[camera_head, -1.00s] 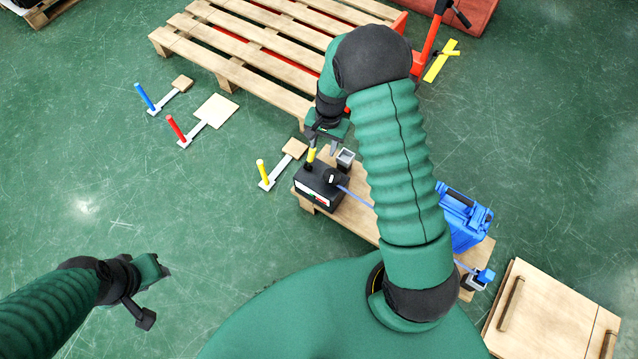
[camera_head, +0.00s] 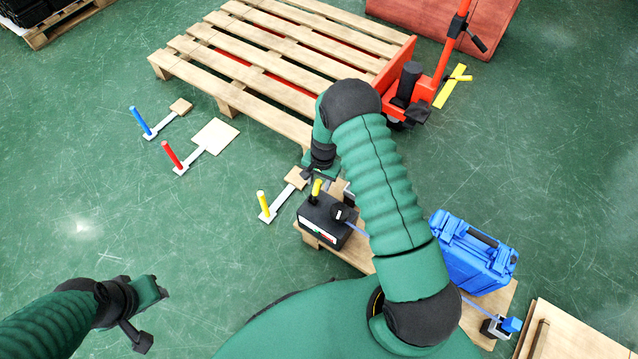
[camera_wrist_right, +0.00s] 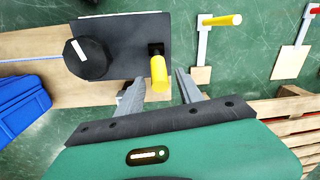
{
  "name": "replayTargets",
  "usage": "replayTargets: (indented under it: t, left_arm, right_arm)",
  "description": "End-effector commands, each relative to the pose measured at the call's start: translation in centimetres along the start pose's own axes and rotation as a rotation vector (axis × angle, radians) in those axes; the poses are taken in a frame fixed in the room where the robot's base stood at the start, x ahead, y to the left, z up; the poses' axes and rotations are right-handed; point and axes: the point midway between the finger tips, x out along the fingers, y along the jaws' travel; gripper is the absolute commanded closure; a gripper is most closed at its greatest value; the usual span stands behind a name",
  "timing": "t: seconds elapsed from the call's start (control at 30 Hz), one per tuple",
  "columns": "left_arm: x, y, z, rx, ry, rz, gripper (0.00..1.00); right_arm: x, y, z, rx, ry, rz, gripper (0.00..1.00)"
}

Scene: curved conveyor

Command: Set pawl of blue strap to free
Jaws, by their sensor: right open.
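A black box (camera_head: 328,220) with a short yellow lever (camera_head: 316,188) and a round black knob (camera_head: 343,212) sits on a wooden board. A thin blue strap (camera_head: 357,231) runs from the box towards the right, partly hidden by my arm. My right gripper (camera_head: 321,179) is open at the yellow lever. In the right wrist view the yellow lever (camera_wrist_right: 159,73) stands between the open fingertips (camera_wrist_right: 158,86), with a gap on each side. Whether the lever is the strap's pawl is not clear. My left gripper (camera_head: 150,315) is open and empty over the floor.
A blue case (camera_head: 470,252) stands on the board's right part, with a blue end piece (camera_head: 511,324) nearby. Blue, red and yellow (camera_head: 264,204) upright handles stand on the floor at left. A pallet (camera_head: 270,60) and red pallet jack (camera_head: 425,90) lie behind.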

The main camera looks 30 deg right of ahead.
Motion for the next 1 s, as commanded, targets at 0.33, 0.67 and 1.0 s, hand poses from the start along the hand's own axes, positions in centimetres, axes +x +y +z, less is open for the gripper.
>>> replayTargets:
  t: [0.33, 0.67, 1.0]
  left_arm:
    - [-0.04, -0.01, -0.02, 0.000, 0.000, 0.000, 0.64]
    - [-0.04, -0.01, -0.02, 0.000, 0.000, 0.000, 0.64]
    - [-0.03, -0.01, -0.01, 0.000, 0.000, 0.000, 0.64]
  right_arm:
    - [-0.01, -0.04, -0.04, 0.000, 0.000, -0.001, 0.74]
    - [-0.02, -0.03, -0.05, 0.000, 0.000, -0.001, 1.00]
    - [-0.03, -0.04, -0.06, 0.000, 0.001, -0.001, 1.00]
